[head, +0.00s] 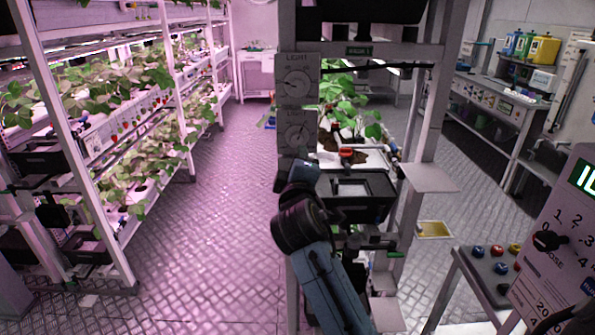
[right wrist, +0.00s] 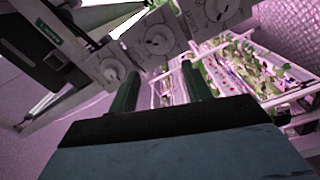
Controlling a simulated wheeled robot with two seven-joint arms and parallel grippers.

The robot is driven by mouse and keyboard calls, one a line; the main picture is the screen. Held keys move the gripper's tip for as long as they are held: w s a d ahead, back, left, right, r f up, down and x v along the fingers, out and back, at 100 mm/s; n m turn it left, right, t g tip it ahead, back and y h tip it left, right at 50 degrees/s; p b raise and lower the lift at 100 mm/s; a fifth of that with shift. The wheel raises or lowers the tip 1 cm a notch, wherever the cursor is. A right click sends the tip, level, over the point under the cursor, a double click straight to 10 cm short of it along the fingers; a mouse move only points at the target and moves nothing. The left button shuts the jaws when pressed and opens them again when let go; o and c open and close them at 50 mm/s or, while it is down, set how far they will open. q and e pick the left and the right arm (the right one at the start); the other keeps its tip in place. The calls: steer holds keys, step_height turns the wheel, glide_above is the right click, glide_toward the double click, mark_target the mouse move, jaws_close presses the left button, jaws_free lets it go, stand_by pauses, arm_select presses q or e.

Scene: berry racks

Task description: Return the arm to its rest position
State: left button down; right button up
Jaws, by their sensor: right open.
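My right arm rises from the bottom middle of the head view. Its wrist is in front of the rack post, and the right gripper (head: 300,175) is beside the lower edge of the dial panels. In the right wrist view the two dark green fingers of the right gripper (right wrist: 160,88) stand well apart, with nothing between them. Grey panels with round dials (right wrist: 160,40) lie beyond the fingers. My left gripper is in neither view.
A rack post with two light dials (head: 296,85) stands close to my right arm. Behind it are a plant tray (head: 345,158) and a black bin (head: 375,208). Berry racks (head: 150,150) line the left side. The floor aisle (head: 210,240) is clear. A control panel (head: 550,245) stands at right.

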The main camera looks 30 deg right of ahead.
steer(key=shift+v, duration=0.8)
steer(key=shift+f, duration=0.1)
steer(key=w+a+f+n+g+y+b, duration=0.1)
steer(key=a+f+y, duration=0.1)
steer(key=f, duration=0.9)
steer(key=w+a+f+g+y, duration=0.1)
steer(key=a+f+y, duration=0.1)
steer(key=f, duration=0.9)
steer(key=s+a+f+g+y+b, duration=0.15)
steer(key=s+f, duration=0.35)
steer(key=f, duration=0.7)
steer(key=s+a+f+g+y, duration=0.25)
steer(key=s+f, duration=0.25)
steer(key=f, duration=0.7)
steer(key=s+f+m+g+b, duration=0.1)
steer(key=s+f+m+g, duration=0.3)
steer(key=s+f, duration=1.4)
steer(key=s+f+m+g, duration=0.1)
steer(key=s+f+g, duration=0.1)
steer(key=s, duration=0.9)
steer(key=s+d+f+m+g+y+b, duration=0.1)
steer(key=s+f, duration=0.4)
steer(key=s, duration=0.7)
steer(key=shift+m+g, duration=0.4)
steer(key=shift+g, duration=0.3)
